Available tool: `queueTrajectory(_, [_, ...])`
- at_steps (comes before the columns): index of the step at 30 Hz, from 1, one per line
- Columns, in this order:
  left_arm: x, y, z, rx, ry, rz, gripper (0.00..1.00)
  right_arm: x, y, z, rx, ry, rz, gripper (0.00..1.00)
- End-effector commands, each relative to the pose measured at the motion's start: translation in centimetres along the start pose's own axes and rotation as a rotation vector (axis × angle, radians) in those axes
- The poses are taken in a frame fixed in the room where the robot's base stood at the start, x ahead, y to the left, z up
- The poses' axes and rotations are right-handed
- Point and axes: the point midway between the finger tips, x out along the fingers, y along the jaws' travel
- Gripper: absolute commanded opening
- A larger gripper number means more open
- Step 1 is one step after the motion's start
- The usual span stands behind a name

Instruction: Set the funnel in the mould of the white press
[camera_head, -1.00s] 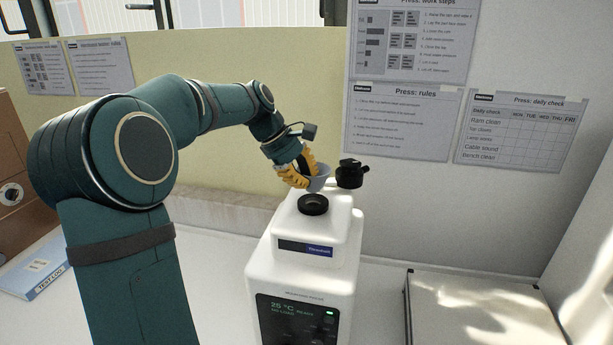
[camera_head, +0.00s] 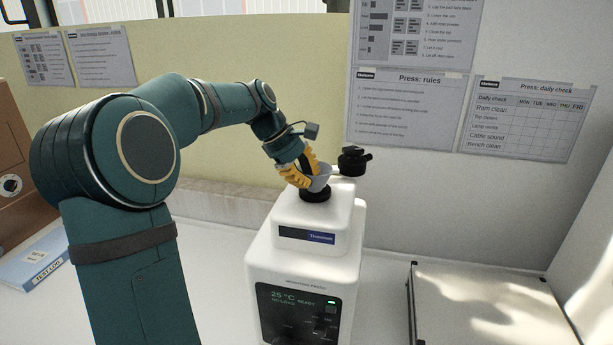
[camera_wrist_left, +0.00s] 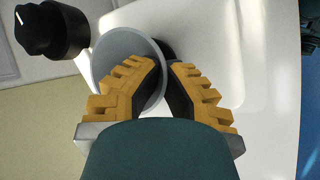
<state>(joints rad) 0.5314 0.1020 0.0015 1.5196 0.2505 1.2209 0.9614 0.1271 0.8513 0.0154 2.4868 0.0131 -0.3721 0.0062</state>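The white press (camera_head: 302,262) stands on the bench with a black ring-shaped mould (camera_head: 315,196) on its top. The grey funnel (camera_head: 320,180) is at the mould, its wide mouth up; its lower end is hidden, so I cannot tell how deep it sits. My left gripper (camera_head: 303,174) has its yellow fingers at the funnel's left side. In the left wrist view the fingers (camera_wrist_left: 166,84) close around the funnel's side, and the funnel's grey bowl (camera_wrist_left: 118,52) shows beyond them. My right gripper is not in view.
The press's black cap (camera_head: 353,160) is swung out behind the mould, and its knob shows in the left wrist view (camera_wrist_left: 50,28). A pale, flat-topped box (camera_head: 480,300) stands at the right. A test log (camera_head: 35,262) lies at the far left.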

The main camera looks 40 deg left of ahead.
Motion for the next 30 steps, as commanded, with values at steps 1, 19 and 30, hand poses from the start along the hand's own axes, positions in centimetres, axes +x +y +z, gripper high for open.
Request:
queueTrajectory(1, [0.09,-0.02,-0.02,0.000,0.000,0.000,0.00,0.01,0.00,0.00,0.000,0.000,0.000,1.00])
queueTrajectory(19, [0.89,-0.19,-0.46,0.000,0.000,0.000,0.00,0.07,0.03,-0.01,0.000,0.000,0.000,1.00])
queueTrajectory(30, [0.88,-0.18,-0.46,0.000,0.000,0.000,0.39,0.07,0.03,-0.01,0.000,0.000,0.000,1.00])
